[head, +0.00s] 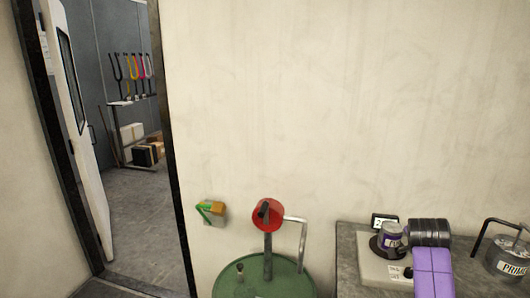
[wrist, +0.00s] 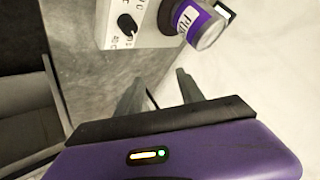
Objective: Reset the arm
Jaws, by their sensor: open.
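My arm shows as a purple link with a black ribbed joint at the lower right of the head view; its gripper end is not clear there. In the wrist view, my gripper (wrist: 158,90) has its two grey fingers apart. Nothing is between them. In the head view the same can (head: 391,236) is just left of my arm's black joint.
The grey bench top (head: 350,245) also holds a larger metal can (head: 508,258) at right. A green drum (head: 240,278) with a red funnel-like part (head: 268,214) stands left of the bench. A white door (head: 88,150) stands open at left, with hanging forks (head: 133,66) beyond.

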